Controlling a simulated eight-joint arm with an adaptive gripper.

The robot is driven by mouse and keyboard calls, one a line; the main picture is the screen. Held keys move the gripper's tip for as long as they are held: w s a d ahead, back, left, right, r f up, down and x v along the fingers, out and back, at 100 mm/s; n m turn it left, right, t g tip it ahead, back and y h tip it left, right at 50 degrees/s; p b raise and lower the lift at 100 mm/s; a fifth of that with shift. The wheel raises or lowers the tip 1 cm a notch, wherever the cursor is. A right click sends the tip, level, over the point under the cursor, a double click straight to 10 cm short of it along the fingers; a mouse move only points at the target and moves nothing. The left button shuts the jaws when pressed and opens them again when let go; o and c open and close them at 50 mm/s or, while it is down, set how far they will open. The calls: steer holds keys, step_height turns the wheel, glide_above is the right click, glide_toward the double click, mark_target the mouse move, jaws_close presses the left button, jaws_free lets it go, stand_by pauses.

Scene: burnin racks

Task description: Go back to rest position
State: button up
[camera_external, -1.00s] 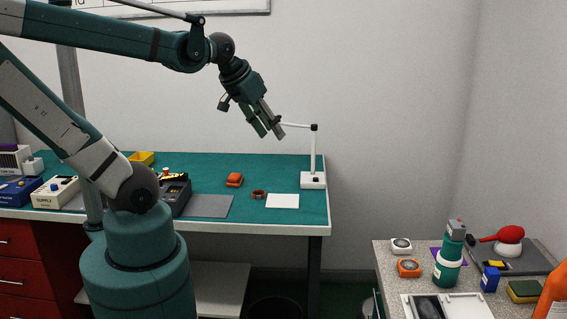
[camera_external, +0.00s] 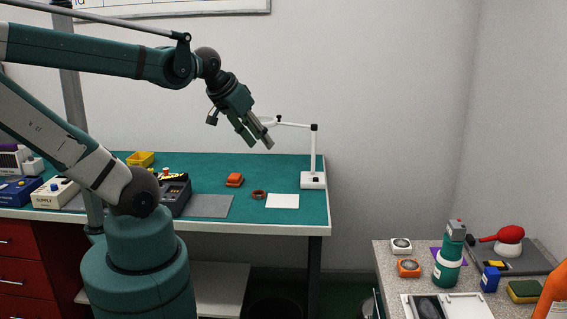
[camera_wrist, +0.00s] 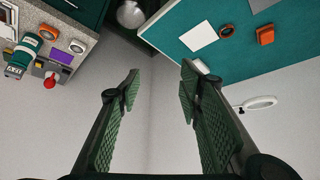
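My gripper (camera_external: 262,142) hangs in the air above the back of the green-topped workbench (camera_external: 215,168), pointing down and to the right. In the wrist view my gripper (camera_wrist: 160,85) shows its two fingers spread well apart with nothing between them.
A white lamp (camera_external: 314,155) stands on the bench, close to my gripper in the picture. An orange block (camera_external: 234,180), an orange ring (camera_external: 259,194) and a white sheet (camera_external: 283,201) lie on the bench. The side table holds a green bottle (camera_external: 447,262) and a red-topped item (camera_external: 509,236).

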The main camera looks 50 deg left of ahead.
step_height(320, 180, down, 7)
steer(key=b, duration=0.6)
stand_by(1.0)
